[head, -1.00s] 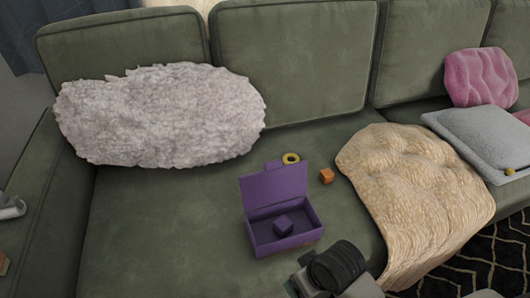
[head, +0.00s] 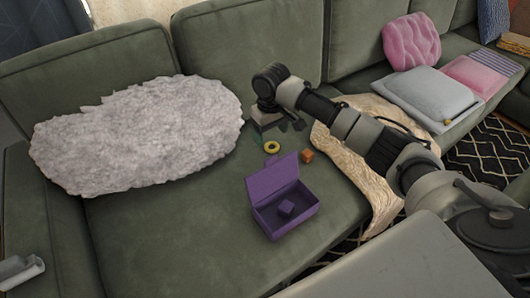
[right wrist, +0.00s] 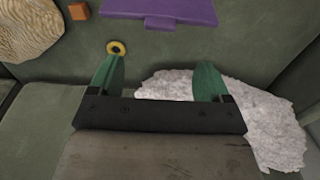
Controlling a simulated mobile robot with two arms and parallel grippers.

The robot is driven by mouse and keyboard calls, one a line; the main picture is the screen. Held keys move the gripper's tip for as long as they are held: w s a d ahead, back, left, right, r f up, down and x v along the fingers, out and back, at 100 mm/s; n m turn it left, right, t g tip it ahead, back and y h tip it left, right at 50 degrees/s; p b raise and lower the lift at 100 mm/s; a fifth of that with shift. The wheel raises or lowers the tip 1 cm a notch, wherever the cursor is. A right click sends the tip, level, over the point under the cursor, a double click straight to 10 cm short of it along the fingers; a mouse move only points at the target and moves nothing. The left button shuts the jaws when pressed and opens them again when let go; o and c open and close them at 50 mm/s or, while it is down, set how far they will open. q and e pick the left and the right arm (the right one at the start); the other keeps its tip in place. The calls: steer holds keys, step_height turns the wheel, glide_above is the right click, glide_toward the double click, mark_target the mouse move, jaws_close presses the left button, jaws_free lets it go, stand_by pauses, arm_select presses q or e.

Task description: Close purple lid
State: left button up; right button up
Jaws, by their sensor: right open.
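The purple box (head: 287,217) sits on the green sofa seat in the head view. Its purple lid (head: 272,179) stands up, tilted open on the far side. My left gripper is not in view.
A fluffy grey cushion (head: 140,135) is to the left. A beige blanket (head: 350,165) lies to the right, partly behind my right arm.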

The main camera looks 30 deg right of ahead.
steer(key=b, duration=0.2)
glide_above(273, 175)
steer(key=w, duration=0.2)
steer(key=f, duration=1)
steer(key=shift+w+f, duration=0.2)
steer(key=shift+f, duration=0.15)
